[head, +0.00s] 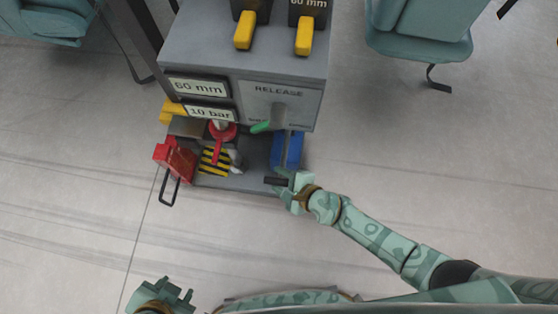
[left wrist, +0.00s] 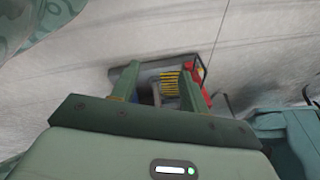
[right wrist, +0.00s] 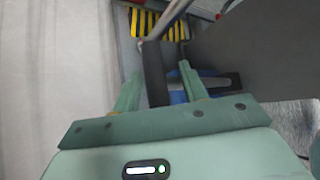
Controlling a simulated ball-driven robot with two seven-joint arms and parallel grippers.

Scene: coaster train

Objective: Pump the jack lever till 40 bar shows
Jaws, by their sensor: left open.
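The jack unit (head: 240,182) is a grey base under a grey panel. The panel's displays read "60 mm" (head: 198,88) and "10 bar" (head: 209,112). The jack lever's black grip (right wrist: 155,75) lies between the fingers of my right gripper (right wrist: 161,67), and its grey bar (right wrist: 168,15) runs away from it. Gaps show beside the grip, so the fingers look open around it. In the head view the grip (head: 275,181) lies beside that gripper (head: 287,181). My left gripper (head: 176,290) is open and empty, low at the left, apart from the jack; it also shows in its wrist view (left wrist: 158,68).
A green-tipped lever (head: 262,127) sits under the "RELEASE" label. A red block (head: 175,160), a red part (head: 221,133), yellow-black stripes (head: 213,163) and a blue part (head: 288,150) are on the base. Teal seats (head: 425,30) stand at the back. The floor in front is clear.

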